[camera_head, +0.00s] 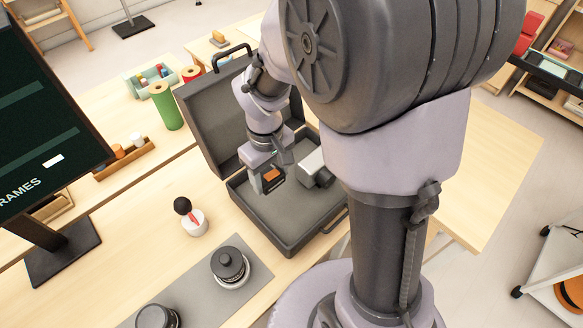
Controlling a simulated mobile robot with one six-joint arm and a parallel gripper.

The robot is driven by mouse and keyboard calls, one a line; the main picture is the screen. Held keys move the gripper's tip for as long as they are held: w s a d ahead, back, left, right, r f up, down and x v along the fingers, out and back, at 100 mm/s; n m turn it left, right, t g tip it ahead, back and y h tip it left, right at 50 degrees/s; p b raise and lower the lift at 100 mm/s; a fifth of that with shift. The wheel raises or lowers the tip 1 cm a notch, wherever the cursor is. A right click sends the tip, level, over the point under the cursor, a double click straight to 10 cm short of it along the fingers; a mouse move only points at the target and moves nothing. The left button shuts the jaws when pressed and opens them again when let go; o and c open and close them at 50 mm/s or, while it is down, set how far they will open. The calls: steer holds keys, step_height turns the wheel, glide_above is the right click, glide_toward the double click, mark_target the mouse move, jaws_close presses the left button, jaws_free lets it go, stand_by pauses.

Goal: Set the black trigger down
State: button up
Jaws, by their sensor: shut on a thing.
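My gripper (262,170) hangs at the end of my arm, over the open dark case. It is shut on the black trigger (274,183), a small dark block with an orange patch on its face. The trigger is above the grey floor of the case (273,209); I cannot tell whether it touches the floor. My gripper and wrist hide part of the trigger and of the case behind.
A grey-and-black device (313,163) lies in the case, right of my gripper. Outside stand a white-based black-knobbed object (194,222), a grey mat (262,274) with dark round items, a green cylinder (166,107) and a dark screen (40,120). Bare tabletop lies left of the case.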

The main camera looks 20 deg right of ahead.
steer(key=f+b, duration=0.2)
steer(key=f, duration=0.3)
steer(key=f+b, duration=0.3)
steer(key=f, duration=0.2)
steer(key=shift+s+f, duration=0.2)
steer(key=shift+f, duration=0.05)
steer(key=shift+r, duration=0.2)
steer(key=shift+f, duration=0.15)
steer(key=o, duration=1.5)
steer(key=shift+o, duration=0.2)
